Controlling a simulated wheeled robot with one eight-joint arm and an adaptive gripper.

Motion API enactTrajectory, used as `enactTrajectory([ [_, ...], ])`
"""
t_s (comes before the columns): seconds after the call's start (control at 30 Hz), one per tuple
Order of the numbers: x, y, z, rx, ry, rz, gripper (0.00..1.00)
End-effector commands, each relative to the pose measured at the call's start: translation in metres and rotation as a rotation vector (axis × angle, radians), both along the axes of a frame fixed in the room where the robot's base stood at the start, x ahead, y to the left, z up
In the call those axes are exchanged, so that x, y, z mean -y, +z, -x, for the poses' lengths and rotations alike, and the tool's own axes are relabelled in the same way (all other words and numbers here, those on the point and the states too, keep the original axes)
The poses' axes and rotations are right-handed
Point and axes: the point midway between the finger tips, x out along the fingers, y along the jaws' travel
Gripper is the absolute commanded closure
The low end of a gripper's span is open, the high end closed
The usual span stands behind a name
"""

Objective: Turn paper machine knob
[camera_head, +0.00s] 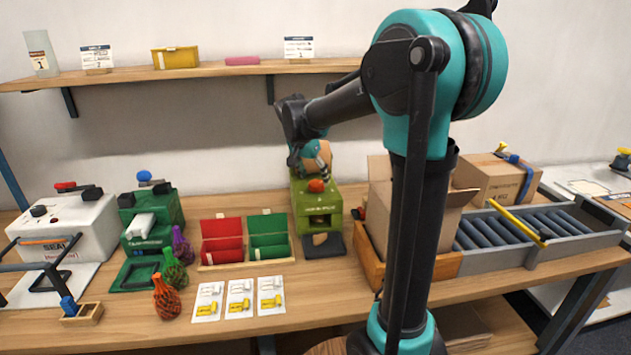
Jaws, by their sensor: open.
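An olive-green machine (318,222) stands at the back middle of the table, with an orange-red knob (316,186) on its upper front. It looks like the paper machine, but its label is too small to read surely. A tan rounded part (325,150) shows at its top, partly hidden by my gripper. A brown piece (320,239) shows at its lower opening. My gripper (322,172) is open, just above and behind the knob in the picture. Whether it touches the knob cannot be told.
Red (222,236) and green (270,232) bins stand left of the machine. A dark-green machine (150,215) and a white sealing machine (62,228) stand farther left. Filled net bags (167,297) and cards (240,297) lie in front. Right are an open carton (455,215) and a roller conveyor (530,232).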

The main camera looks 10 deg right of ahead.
Motion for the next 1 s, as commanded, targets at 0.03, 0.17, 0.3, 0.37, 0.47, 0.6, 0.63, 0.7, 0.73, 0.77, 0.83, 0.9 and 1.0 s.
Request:
enactTrajectory([
  [0.03,-0.003,0.010,0.004,0.000,0.002,0.000,0.34],
  [0.17,-0.010,0.035,0.011,0.000,0.001,0.000,0.34],
  [0.3,-0.018,0.060,0.018,-0.001,0.002,0.001,0.34],
  [0.37,-0.020,0.068,0.020,-0.001,0.002,0.001,0.34],
  [0.47,-0.023,0.078,0.023,0.000,0.000,0.000,0.34],
  [0.6,-0.025,0.086,0.026,-0.001,0.000,-0.001,0.34],
  [0.63,-0.026,0.087,0.026,-0.001,0.000,-0.001,0.34],
  [0.7,-0.026,0.087,0.026,-0.001,0.000,-0.001,0.34],
  [0.73,-0.026,0.088,0.026,-0.001,0.000,-0.001,0.34],
  [0.77,-0.026,0.088,0.026,-0.001,0.000,-0.001,0.34],
  [0.83,-0.026,0.087,0.026,0.000,0.000,0.000,0.34],
  [0.9,-0.026,0.087,0.026,0.000,0.000,0.000,0.34],
  [1.0,-0.026,0.087,0.026,0.000,0.000,0.000,0.34],
])
